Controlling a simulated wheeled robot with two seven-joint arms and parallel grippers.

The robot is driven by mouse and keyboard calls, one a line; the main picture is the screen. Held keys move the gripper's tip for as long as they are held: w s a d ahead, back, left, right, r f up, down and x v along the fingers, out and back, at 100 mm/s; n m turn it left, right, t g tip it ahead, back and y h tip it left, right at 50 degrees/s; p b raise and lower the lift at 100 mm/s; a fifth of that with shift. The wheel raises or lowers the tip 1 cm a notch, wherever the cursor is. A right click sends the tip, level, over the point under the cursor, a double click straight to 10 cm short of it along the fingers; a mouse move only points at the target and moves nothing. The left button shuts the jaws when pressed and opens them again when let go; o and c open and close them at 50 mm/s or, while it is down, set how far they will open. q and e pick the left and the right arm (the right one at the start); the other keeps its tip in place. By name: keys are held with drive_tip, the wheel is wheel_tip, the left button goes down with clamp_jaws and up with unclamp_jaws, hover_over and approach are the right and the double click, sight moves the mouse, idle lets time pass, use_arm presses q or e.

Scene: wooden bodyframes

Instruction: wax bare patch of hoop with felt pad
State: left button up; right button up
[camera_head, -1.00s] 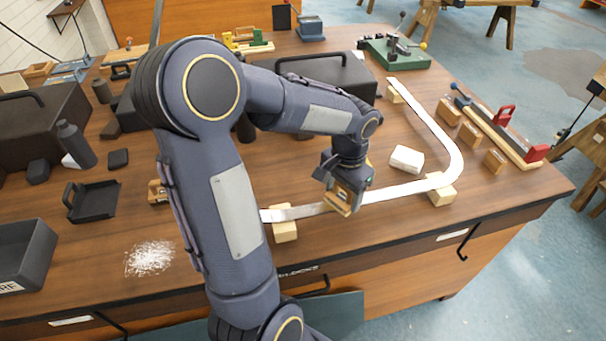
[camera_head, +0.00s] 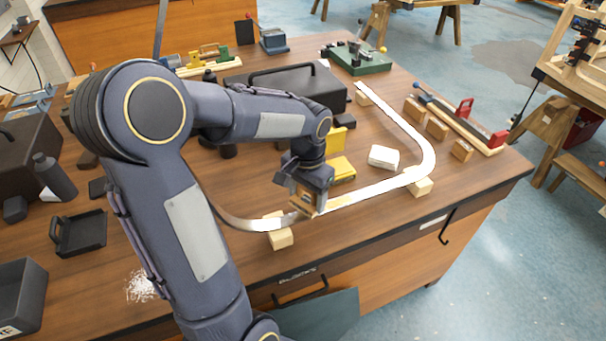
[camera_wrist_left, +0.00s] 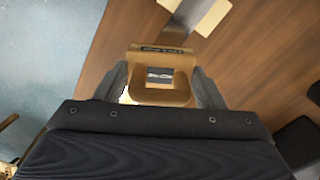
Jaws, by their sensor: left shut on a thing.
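The hoop (camera_head: 378,189) is a pale bent strip lying along the table's front and curving back on the right. It rests on small wooden blocks. A tan stretch of it (camera_head: 338,200) shows just right of my left gripper. My left gripper (camera_head: 307,200) is shut on a tan wooden-backed block, the felt pad (camera_wrist_left: 162,75), on or just above the hoop right of the front-left support block (camera_head: 281,238). Contact and the pad's underside are hidden. In the left wrist view the hoop (camera_wrist_left: 187,22) runs beyond the pad. My right gripper is out of view.
A white block (camera_head: 384,157) and a yellow block (camera_head: 341,168) lie inside the curve. A dark toolbox (camera_head: 290,88) stands behind my forearm. A dark tray (camera_head: 79,234) and white shavings (camera_head: 140,287) are at left. A red-ended clamp (camera_head: 460,118) lies at right.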

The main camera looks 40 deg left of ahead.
use_arm(q)
wheel_tip(320, 180, up, 3)
drive_tip(key=shift+s+p, duration=0.1)
drive_tip(key=shift+p, duration=0.85)
drive_tip(key=shift+r+p, duration=0.9)
drive_tip(key=shift+r, duration=0.25)
